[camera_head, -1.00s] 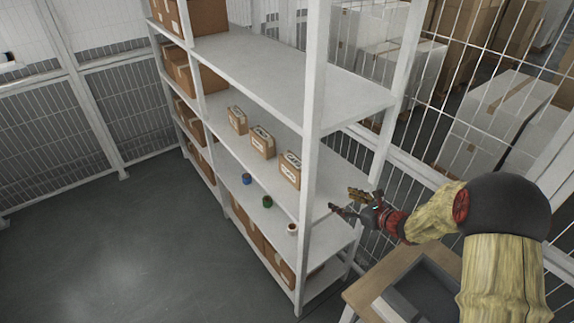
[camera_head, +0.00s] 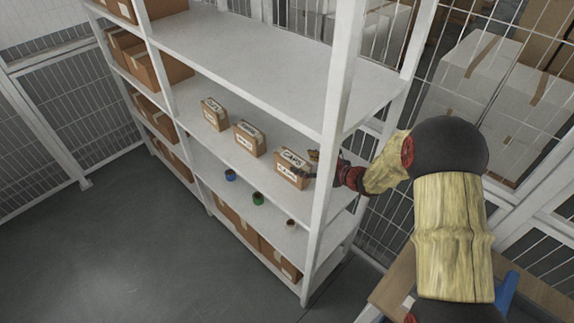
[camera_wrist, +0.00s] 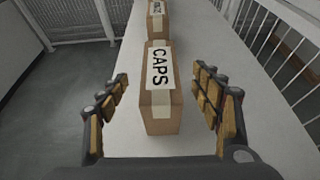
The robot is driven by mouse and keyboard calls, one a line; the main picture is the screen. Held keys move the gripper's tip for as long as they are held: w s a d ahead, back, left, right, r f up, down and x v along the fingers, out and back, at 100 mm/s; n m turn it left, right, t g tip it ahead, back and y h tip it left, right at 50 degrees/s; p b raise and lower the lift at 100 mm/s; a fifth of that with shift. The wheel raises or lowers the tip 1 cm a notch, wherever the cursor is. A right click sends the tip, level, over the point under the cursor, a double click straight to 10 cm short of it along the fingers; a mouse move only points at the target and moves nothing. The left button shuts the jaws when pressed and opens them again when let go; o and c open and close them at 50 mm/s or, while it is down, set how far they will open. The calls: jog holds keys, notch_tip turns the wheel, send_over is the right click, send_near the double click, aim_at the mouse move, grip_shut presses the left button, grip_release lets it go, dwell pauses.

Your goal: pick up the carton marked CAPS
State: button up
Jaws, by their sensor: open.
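The carton marked CAPS (camera_wrist: 160,103) is a small brown box with a white label, standing upright on a shelf board. In the wrist view it sits between and just beyond the two open fingers of my gripper (camera_wrist: 168,105), with a gap on each side. In the head view the CAPS carton (camera_head: 291,168) is the nearest of three cartons in a row. My gripper (camera_head: 316,167) reaches it from the right, behind the shelf post, and its fingers partly overlap the carton's right end. Contact cannot be seen there.
Two similar cartons, a middle one (camera_head: 249,138) and a far one (camera_head: 214,114), stand along the same shelf board (camera_head: 186,92). A white upright post (camera_head: 335,130) stands close to my arm. A wire fence runs behind.

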aim_at(295, 160)
jog(key=x, duration=0.7)
jog(key=shift+c, duration=0.5)
jog(key=c, duration=1.5)
jog(key=shift+o, duration=0.2)
